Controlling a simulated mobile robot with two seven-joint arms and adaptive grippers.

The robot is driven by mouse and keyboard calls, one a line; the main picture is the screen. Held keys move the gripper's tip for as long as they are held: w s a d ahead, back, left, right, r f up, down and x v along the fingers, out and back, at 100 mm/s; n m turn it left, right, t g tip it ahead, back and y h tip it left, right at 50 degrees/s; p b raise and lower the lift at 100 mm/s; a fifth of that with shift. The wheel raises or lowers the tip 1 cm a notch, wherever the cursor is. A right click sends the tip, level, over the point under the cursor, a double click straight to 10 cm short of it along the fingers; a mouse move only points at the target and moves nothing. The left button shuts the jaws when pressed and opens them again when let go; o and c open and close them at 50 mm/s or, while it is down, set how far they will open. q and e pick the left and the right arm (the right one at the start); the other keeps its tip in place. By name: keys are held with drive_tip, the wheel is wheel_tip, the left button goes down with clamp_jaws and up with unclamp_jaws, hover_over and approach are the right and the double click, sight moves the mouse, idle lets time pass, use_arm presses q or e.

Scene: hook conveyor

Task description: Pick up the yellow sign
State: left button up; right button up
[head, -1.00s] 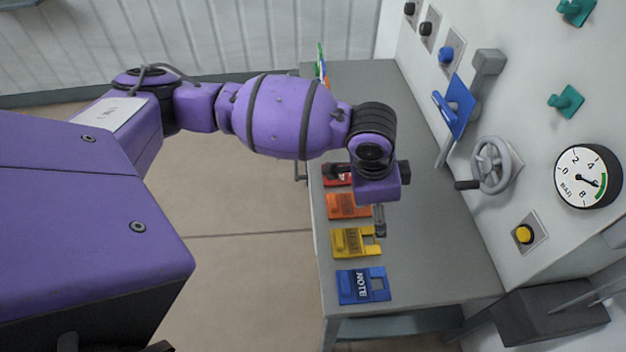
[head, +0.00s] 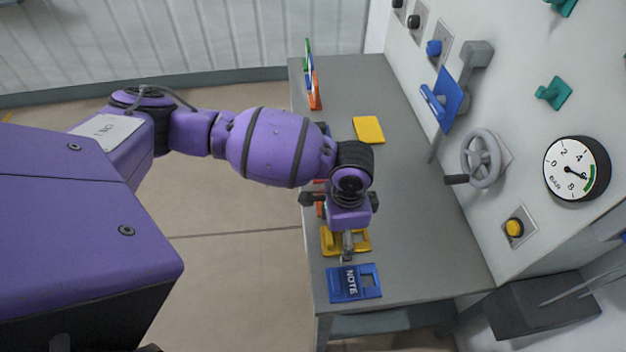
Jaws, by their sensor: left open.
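The yellow sign (head: 331,243) lies flat on the grey table in a row of signs, between the blue NOTE sign and the orange one. It has a cut-out at its right end. My left gripper (head: 347,252) is open and points down over the yellow sign, covering part of it. I cannot tell whether the fingers touch the sign. My right gripper is not in view.
The blue NOTE sign (head: 347,284) lies close on the near side. The orange and red signs are mostly hidden by my gripper. A yellow square (head: 369,130) lies farther back on the table (head: 425,230). A panel with a handwheel (head: 483,160) stands at right.

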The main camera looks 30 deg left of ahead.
use_arm(q)
drive_tip(key=shift+w+r, duration=0.15)
drive_tip(key=c, duration=1.4)
drive_tip(key=shift+o, duration=0.2)
drive_tip(key=shift+r, duration=0.1)
drive_tip(key=shift+d+r, duration=0.1)
drive_tip(key=shift+r, duration=0.35)
wheel_tip(320, 180, up, 2)
drive_tip(key=shift+r, duration=0.25)
drive_tip(key=s+a+r+p, duration=0.1)
drive_tip(key=s+r+p, duration=0.1)
drive_tip(key=s+r, duration=0.7)
drive_tip(key=s, duration=0.5)
drive_tip(key=shift+a+r, duration=0.2)
drive_tip(key=shift+a, duration=0.15)
